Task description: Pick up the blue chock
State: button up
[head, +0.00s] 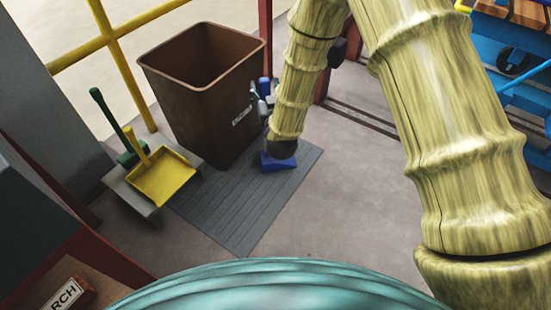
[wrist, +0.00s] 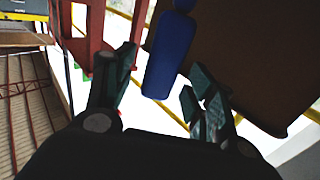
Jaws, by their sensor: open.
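My gripper (head: 259,100) is mostly hidden behind my arm, beside the brown bin and above the chock in the picture. In the wrist view my gripper (wrist: 158,95) is open, its two dark teal fingers apart. A long blue piece (wrist: 170,55) shows between and beyond the fingers; I cannot tell whether it is the chock or whether anything touches it.
The brown bin (head: 200,110) stands on the mat close to my gripper, and shows in the wrist view (wrist: 245,50). A yellow dustpan (head: 162,180) and a green-handled tool (head: 118,130) are on a grey stand left of it. Yellow railing (head: 105,38) runs behind. Floor right of the mat is clear.

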jog(key=shift+w+a, duration=0.15)
jog(key=shift+w, duration=0.85)
grip_shut()
jog(key=shift+r, duration=0.1)
